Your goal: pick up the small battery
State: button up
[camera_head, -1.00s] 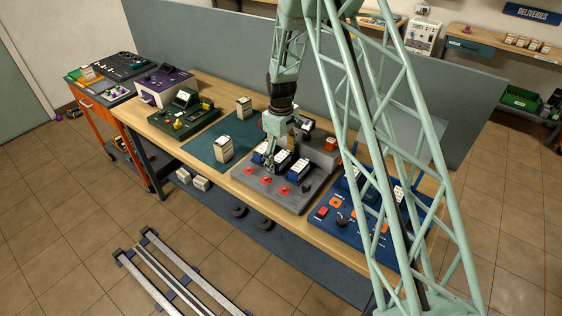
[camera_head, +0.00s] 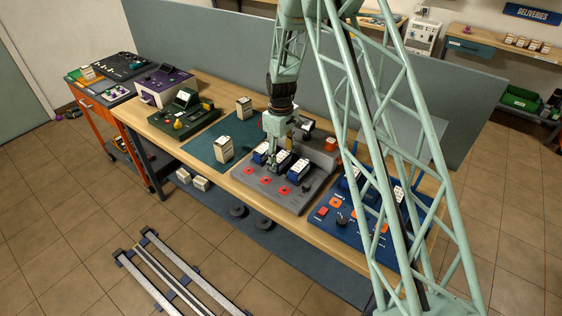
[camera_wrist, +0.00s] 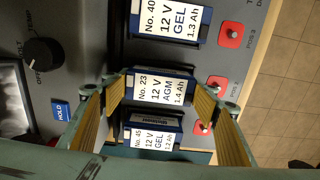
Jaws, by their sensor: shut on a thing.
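In the wrist view my gripper (camera_wrist: 160,82) is closed around a blue battery with a white label, No. 23, 12 V AGM, 1.4 Ah (camera_wrist: 160,90). One finger is at each end of its label. Battery No. 40, GEL, 1.3 Ah (camera_wrist: 170,20) is above it in the picture, and battery No. 45, GEL, 1.2 Ah (camera_wrist: 152,138) is below it, both outside the grip. In the head view my gripper (camera_head: 272,165) is over the grey charger (camera_head: 288,198) among the blue batteries. I cannot tell whether No. 23 is clear of its slot.
The charger has red position buttons (camera_wrist: 230,34) and a dark knob (camera_wrist: 43,53). A teal mat (camera_head: 205,150) with pale batteries (camera_head: 223,148) lies to the left. A blue panel (camera_head: 340,232) stands to the right. The neighbouring batteries are close to my fingers.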

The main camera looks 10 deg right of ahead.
aim_at(281, 157)
jog(key=shift+r, duration=0.1)
jog(key=shift+r+b, duration=0.3)
jog(key=shift+r, duration=4.6)
jog(key=shift+s+b, duration=0.15)
jog(key=shift+b, duration=0.15)
